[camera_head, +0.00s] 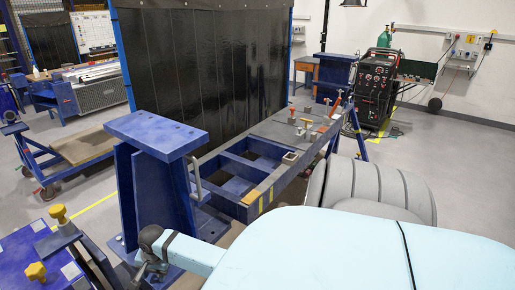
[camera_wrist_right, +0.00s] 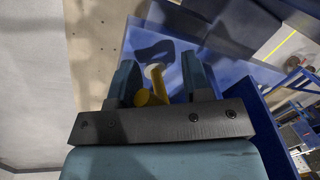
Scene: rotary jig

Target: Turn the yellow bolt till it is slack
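My right gripper (camera_head: 146,262) is at the lower left in the head view, at the end of my light-blue arm. In the right wrist view my right gripper (camera_wrist_right: 158,78) has its two fingers wide apart. A yellow bolt (camera_wrist_right: 158,84) with a paler end shows in the gap between them, with space on both sides; I cannot tell how deep it sits. In the head view one yellow bolt (camera_head: 58,214) stands on a blue frame, and another yellow bolt (camera_head: 36,272) is nearer. I cannot tell which of them the wrist view shows. My left gripper is out of view.
A blue pedestal (camera_head: 155,134) stands just beyond my right gripper. A long blue welding table (camera_head: 240,208) with clamps runs behind it. A dark curtain (camera_head: 205,70) hangs farther back. A blue cart (camera_head: 45,160) stands at the left. Grey floor (camera_head: 420,150) is open at the right.

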